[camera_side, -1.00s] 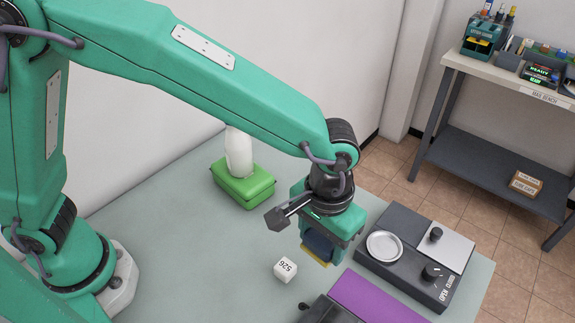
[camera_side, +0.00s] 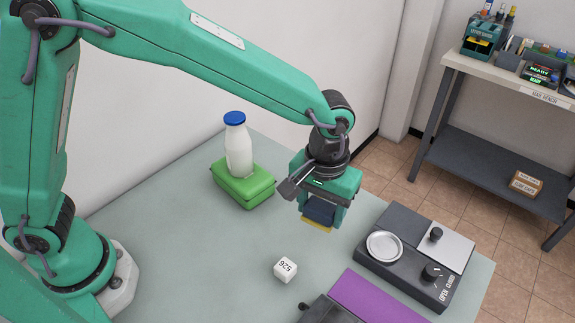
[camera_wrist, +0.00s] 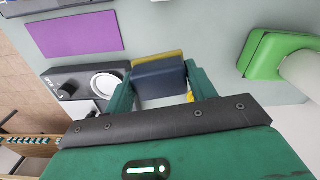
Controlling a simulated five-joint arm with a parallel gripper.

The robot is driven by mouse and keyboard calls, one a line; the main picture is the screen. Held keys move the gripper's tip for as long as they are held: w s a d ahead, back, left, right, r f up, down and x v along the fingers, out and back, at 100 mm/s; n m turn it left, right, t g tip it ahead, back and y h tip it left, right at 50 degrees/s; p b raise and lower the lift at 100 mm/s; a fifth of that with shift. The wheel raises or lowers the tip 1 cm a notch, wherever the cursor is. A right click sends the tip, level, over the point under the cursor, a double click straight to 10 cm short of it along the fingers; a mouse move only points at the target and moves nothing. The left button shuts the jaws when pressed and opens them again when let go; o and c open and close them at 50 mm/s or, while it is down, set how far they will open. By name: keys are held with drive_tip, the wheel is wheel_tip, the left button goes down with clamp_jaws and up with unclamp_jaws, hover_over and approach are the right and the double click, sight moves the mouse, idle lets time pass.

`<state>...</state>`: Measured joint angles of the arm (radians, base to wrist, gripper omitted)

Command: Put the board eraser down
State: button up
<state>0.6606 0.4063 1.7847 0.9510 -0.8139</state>
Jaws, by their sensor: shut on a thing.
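The board eraser (camera_side: 319,213) has a dark blue body with a yellow edge along its bottom. My gripper (camera_side: 325,200) is shut on it and holds it above the grey-green table, between the green box and the dark control panel. In the wrist view the eraser (camera_wrist: 158,76) sits between the two green fingers of my gripper (camera_wrist: 160,92), its yellow edge on the far side. The eraser's upper part is hidden by the gripper in the side view.
A white bottle (camera_side: 238,150) with a blue cap stands on a green box (camera_side: 243,185). A white cube (camera_side: 285,269) marked 526, a purple pad (camera_side: 375,298) and a dark panel (camera_side: 400,272) with a round silver dish (camera_side: 384,246) are nearby. Bare table (camera_side: 225,250) lies left of the cube.

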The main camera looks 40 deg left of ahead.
drive_tip(key=w+a+n, duration=0.5)
drive_tip(key=a, duration=0.8)
drive_tip(key=w+a+n, duration=0.5)
drive_tip(key=a+n, duration=0.1)
drive_tip(key=a, duration=0.7)
drive_tip(key=w+a+n, duration=0.5)
drive_tip(key=a, duration=0.8)
drive_tip(key=shift+f, duration=5.35)
drive_tip(key=shift+f, duration=0.2)
drive_tip(key=o, duration=1)
drive_tip(key=shift+r, duration=0.15)
